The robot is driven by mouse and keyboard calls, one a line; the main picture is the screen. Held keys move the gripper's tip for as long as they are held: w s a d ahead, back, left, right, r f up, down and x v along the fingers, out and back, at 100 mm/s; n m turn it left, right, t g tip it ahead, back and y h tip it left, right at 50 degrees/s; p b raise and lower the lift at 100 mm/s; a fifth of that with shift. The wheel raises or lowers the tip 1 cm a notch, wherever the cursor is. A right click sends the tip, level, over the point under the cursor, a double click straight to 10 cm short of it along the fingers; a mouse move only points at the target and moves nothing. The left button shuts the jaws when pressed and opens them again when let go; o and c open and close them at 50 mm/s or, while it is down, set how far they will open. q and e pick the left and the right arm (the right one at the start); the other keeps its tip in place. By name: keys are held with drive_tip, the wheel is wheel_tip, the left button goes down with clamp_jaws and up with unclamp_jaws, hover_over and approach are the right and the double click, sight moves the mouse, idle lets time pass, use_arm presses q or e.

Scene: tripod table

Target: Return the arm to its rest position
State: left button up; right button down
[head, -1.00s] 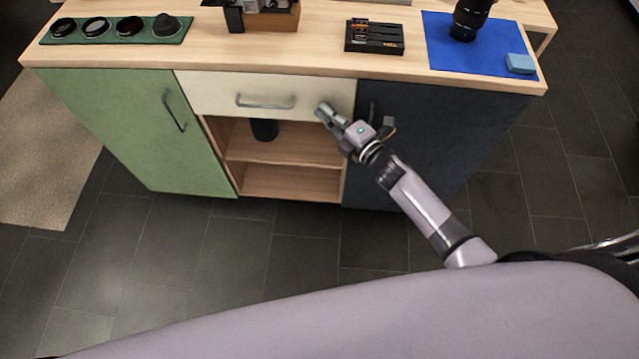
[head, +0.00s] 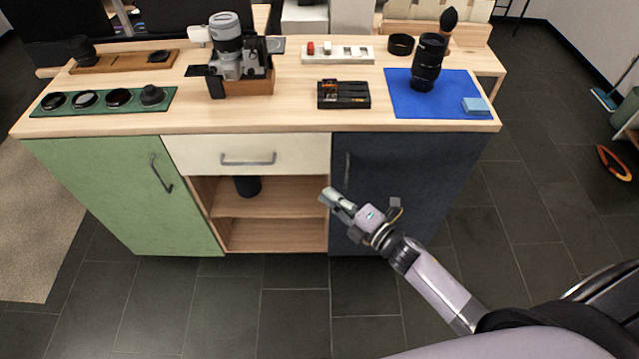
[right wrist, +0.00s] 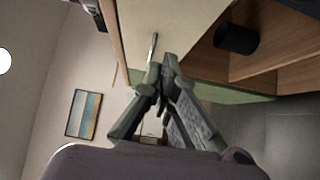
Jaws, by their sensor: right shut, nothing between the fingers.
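My right gripper (head: 328,197) is shut and empty. In the head view it hangs in front of the cabinet, beside the right edge of the open shelf and below the drawer. In the right wrist view the closed fingers (right wrist: 160,75) show at the middle, with the drawer handle (right wrist: 153,47) beyond them. The right arm reaches in from the lower right. My left gripper is not in view.
The cabinet has a green door (head: 125,190), a shut cream drawer (head: 245,155) and a dark door (head: 410,180). Its top (head: 290,115) holds a camera (head: 240,60), a lens (head: 429,62) on a blue mat (head: 445,108) and a filter tray (head: 105,101). Floor in front is clear.

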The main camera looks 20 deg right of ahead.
drive_tip(key=s+d+f+m+g+h+p, duration=0.15)
drive_tip(key=s+f+m, duration=0.25)
drive_tip(key=f, duration=0.4)
drive_tip(key=s+d+f+m+g+h, duration=0.25)
drive_tip(key=s+f+m, duration=0.2)
drive_tip(key=f, duration=0.35)
drive_tip(key=s+d+f+m+g+h, duration=0.25)
drive_tip(key=s+f+m, duration=0.2)
drive_tip(key=f, duration=0.45)
use_arm(q)
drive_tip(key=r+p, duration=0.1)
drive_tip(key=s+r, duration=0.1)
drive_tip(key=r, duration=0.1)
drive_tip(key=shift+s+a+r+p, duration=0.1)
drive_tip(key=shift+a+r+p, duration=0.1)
drive_tip(key=shift+p, duration=0.2)
use_arm(e)
drive_tip(key=s+f+m+g, duration=0.2)
drive_tip(key=s+f, duration=0.2)
drive_tip(key=s, duration=0.6)
drive_tip(key=s+a+f+m+g+h, duration=0.1)
drive_tip(key=s+f+m+g, duration=0.2)
drive_tip(key=s, duration=0.7)
drive_tip(key=s+a+f+m+g, duration=0.1)
drive_tip(key=s+f+m+g, duration=0.2)
drive_tip(key=s+f, duration=0.3)
drive_tip(key=s, duration=0.4)
drive_tip(key=shift+s+f+h, duration=0.25)
drive_tip(key=shift+f+h, duration=0.1)
drive_tip(key=shift+f, duration=0.05)
